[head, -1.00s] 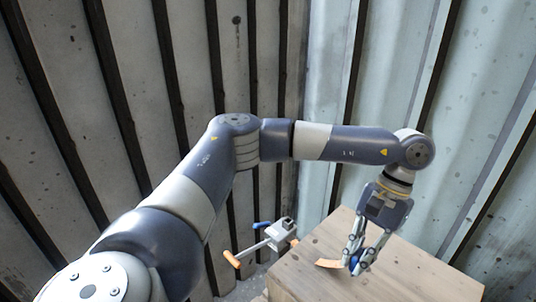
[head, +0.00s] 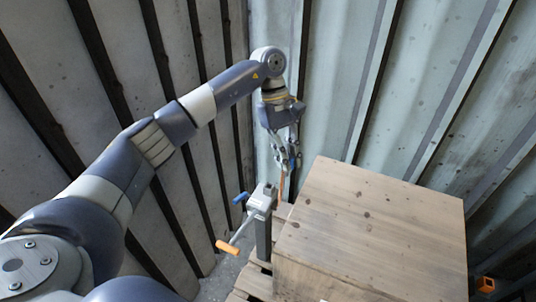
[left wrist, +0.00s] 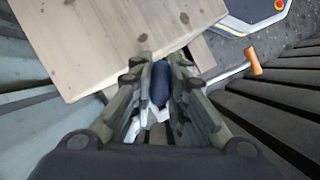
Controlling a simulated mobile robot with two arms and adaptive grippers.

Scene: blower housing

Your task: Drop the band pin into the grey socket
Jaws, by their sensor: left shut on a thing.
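My left gripper (head: 287,157) is shut on the band pin, whose blue part (head: 292,163) shows between the fingers. An orange part (head: 281,186) hangs below the fingertips. In the left wrist view the pin's blue part (left wrist: 160,84) is clasped between both fingers. A grey housing (head: 262,197) on a post stands below and a little left of the gripper, with a blue handle and an orange-handled crank. The pin is in the air, above and behind the housing as seen from the head. I cannot make out the socket's opening. My right gripper is not in view.
A large wooden box (head: 370,215) stands right of the housing, its top bare. A wooden pallet (head: 253,280) lies beneath. The crank's orange grip (head: 229,247) sticks out to the left. Corrugated metal walls close in behind. A small orange object (head: 487,284) sits far right.

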